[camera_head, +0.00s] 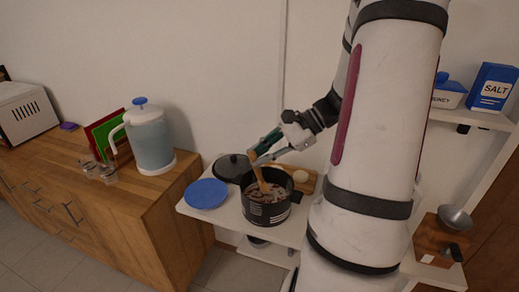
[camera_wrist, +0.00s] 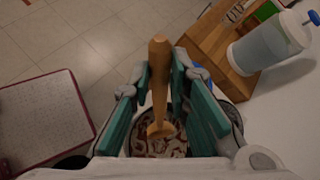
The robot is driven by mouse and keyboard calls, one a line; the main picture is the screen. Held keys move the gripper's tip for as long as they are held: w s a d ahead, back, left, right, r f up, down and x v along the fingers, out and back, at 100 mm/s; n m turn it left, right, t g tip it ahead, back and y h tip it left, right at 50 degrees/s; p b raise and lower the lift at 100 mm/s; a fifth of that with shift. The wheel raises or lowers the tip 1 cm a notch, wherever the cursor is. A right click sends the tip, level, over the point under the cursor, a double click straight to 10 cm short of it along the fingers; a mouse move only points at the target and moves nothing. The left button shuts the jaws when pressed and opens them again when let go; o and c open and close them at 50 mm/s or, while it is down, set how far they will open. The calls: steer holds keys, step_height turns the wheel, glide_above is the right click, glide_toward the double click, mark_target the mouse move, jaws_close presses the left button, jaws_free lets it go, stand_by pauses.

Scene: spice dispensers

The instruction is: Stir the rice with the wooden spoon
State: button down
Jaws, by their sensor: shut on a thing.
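My gripper (camera_head: 268,142) is shut on the wooden spoon (camera_head: 258,173). The spoon also shows in the wrist view (camera_wrist: 158,85), between the two green finger pads, with its handle end toward the camera. Its lower end reaches down into the dark pot (camera_head: 266,213), which stands on a white shelf. The rice (camera_head: 268,190) in the pot looks pale with dark brown patches, and it also shows in the wrist view (camera_wrist: 150,147). The spoon's tip is at the rice; I cannot tell how deep it goes.
A blue plate (camera_head: 206,194) lies left of the pot, and a black lid (camera_head: 233,165) behind it. A board (camera_head: 300,177) with a round pale item is behind right. A pitcher (camera_head: 150,140) stands on the wooden cabinet (camera_head: 130,210). A salt box (camera_head: 492,88) sits upper right.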

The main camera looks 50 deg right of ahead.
mark_target(267, 186)
steer(key=shift+w+d+f+b, duration=0.3)
steer(key=shift+d+f+b, duration=0.5)
steer(key=shift+f, duration=1)
steer(key=shift+w+d+f+b, duration=0.35)
steer(key=shift+d+f+b, duration=0.4)
steer(key=shift+f, duration=1.1)
steer(key=shift+w+d+f+b, duration=0.3)
steer(key=shift+d+f+b, duration=0.45)
steer(key=shift+f, duration=1.05)
steer(key=shift+d, duration=0.15)
